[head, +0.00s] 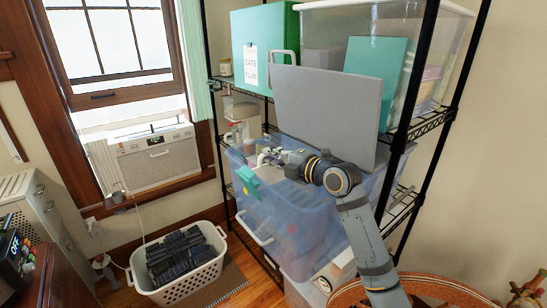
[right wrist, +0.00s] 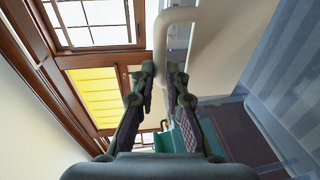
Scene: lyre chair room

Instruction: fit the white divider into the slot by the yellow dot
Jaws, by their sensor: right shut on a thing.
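The white divider (head: 325,105), a large pale grey-white panel, stands upright and slightly tilted in front of the shelf's upper boxes. My right gripper (head: 265,158) is below and left of it, over the far-left part of the blue clear bin (head: 300,205). In the right wrist view, my right gripper (right wrist: 161,78) is shut around a pale looped handle (right wrist: 178,16) beside the divider's pale face (right wrist: 228,45). A small yellow spot (head: 246,190) shows under a teal piece on the bin's end; I cannot make out the slot. My left gripper is not in view.
A black wire shelf (head: 430,120) surrounds the bin. A teal box (head: 262,25) and a clear tub (head: 440,60) stand above. A white laundry basket (head: 190,290) is on the floor, left. A round wooden-edged surface (head: 440,290) is near the front right.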

